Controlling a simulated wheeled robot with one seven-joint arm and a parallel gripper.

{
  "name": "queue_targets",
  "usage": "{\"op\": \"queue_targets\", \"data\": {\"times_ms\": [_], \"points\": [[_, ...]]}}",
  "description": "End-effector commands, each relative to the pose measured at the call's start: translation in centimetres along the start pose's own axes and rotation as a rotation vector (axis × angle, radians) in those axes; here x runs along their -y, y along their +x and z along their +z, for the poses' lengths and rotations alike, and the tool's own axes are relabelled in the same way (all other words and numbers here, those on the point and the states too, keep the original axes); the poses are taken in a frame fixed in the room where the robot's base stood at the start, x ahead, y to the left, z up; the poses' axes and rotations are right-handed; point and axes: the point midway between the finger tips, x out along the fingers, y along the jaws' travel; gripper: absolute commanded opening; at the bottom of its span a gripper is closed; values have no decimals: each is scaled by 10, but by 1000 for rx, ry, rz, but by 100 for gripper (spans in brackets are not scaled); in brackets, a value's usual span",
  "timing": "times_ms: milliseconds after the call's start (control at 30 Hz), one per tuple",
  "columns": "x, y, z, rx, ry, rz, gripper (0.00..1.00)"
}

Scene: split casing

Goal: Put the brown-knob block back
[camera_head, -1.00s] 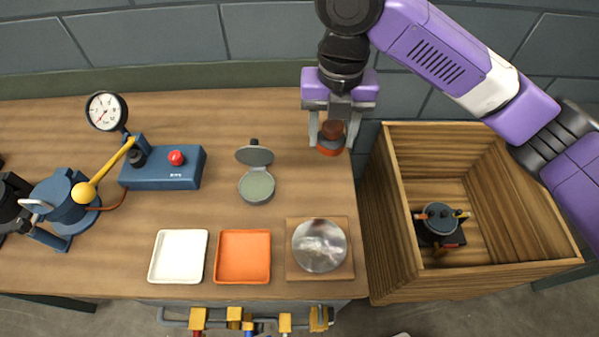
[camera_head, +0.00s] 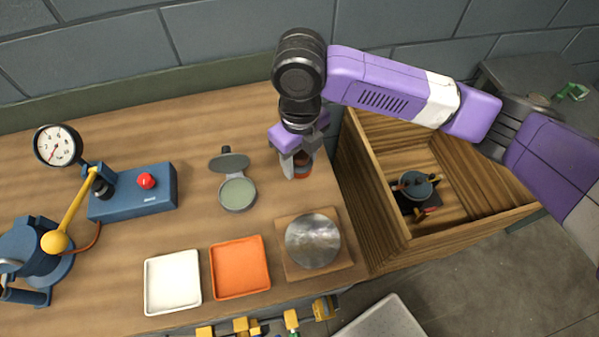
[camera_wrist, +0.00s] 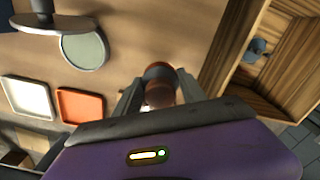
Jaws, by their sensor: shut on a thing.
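My gripper (camera_head: 297,168) is shut on the brown-knob block (camera_head: 303,158), a small piece with a brown knob and an orange-red lower part. In the wrist view the block (camera_wrist: 160,84) sits between the two fingers, with its brown knob toward the palm and a dark band around its middle. The gripper is over the right end of the wooden table (camera_head: 120,135), behind the round metal disc on its wooden board (camera_head: 312,240). I cannot tell whether the block touches the table. The fingers hide part of it.
A round grey-green dish with a raised lid (camera_head: 237,193) stands left of my gripper. A white tray (camera_head: 172,282) and an orange tray (camera_head: 240,267) lie at the front. A deep wooden crate (camera_head: 365,190) stands close on the right. A blue gauge box (camera_head: 133,195) is further left.

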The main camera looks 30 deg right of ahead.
Motion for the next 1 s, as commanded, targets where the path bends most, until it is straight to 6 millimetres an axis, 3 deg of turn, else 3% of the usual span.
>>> {"op": "queue_targets", "data": {"times_ms": [100, 367, 600, 1000], "points": [[0, 17, 0, 0, 2, 1, 4], [0, 34, 0, 0, 1, 1, 4], [0, 67, 0, 0, 2, 1, 4], [0, 74, 0, 1, 1, 0, 4]]}}
